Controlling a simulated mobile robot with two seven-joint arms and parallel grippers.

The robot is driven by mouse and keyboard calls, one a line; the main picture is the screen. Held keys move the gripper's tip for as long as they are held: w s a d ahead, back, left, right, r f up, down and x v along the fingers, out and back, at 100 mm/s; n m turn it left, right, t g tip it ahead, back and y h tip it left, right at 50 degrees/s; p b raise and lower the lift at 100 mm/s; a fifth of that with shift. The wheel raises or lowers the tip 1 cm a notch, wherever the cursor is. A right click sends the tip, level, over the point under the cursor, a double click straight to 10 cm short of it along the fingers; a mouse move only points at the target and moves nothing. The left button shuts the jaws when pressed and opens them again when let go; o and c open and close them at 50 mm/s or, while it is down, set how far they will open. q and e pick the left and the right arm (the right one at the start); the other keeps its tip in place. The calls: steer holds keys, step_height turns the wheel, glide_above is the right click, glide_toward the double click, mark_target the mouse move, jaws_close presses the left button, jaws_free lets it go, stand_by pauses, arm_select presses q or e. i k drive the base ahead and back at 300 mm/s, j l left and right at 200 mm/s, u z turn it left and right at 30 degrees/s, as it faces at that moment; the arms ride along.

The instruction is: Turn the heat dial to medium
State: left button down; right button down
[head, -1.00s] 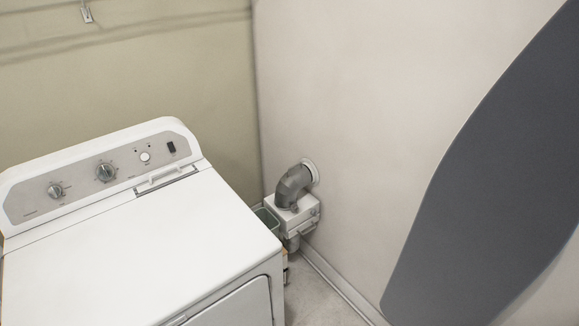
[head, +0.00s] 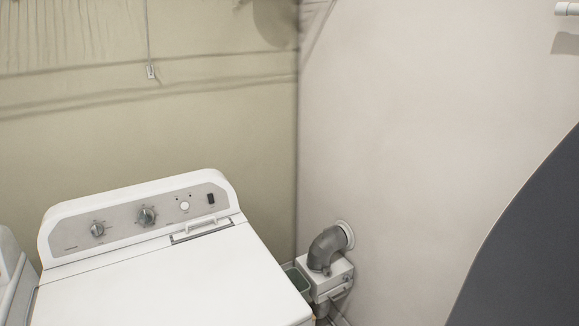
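A white dryer (head: 180,287) stands at the lower left in the head view. Its grey control panel (head: 120,229) carries two round dials, a left dial (head: 97,230) and a right dial (head: 147,216). A round white button (head: 185,206) and a dark switch (head: 211,198) sit to their right. The dial labels are too small to read, so I cannot tell which is the heat dial or its setting. Neither of my grippers is in view.
Another white appliance (head: 12,275) stands close at the left edge. A grey vent elbow (head: 328,247) over a white box (head: 333,279) and a green bin (head: 298,279) are right of the dryer. A large dark grey board (head: 530,255) fills the lower right.

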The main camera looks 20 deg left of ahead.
mark_target(96, 229)
steer(key=u, duration=1.65)
steer(key=j+u, duration=0.2)
steer(key=u, duration=0.2)
steer(key=j+u, duration=0.25)
steer(key=u, duration=0.15)
